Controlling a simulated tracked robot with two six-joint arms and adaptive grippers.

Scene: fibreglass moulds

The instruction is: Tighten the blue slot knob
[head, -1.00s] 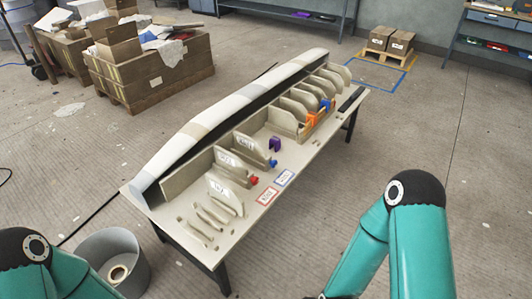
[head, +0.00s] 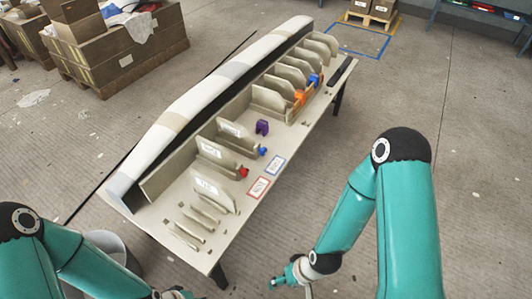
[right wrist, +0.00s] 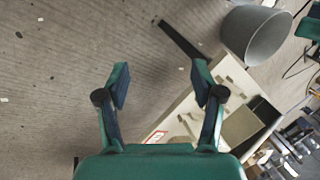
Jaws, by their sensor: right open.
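The blue slot knob (head: 263,151) sits at the front end of an upright beige rib plate (head: 238,136) on the mould table. A red knob (head: 243,171) is on the neighbouring labelled plate, nearer to me. My right gripper (head: 291,281) is beyond the table's front edge, low and apart from the knob. In the right wrist view my right gripper (right wrist: 160,86) is open, with nothing between its fingers. My left gripper (head: 172,294) barely shows at the bottom edge, and its jaws cannot be made out.
The table (head: 226,232) carries a long pale mould (head: 205,90), a purple clamp (head: 262,127), a red-framed card (head: 258,188) and a blue-framed card (head: 276,165). A grey bin (right wrist: 256,34) stands by the table's near end. The floor right of the table is clear.

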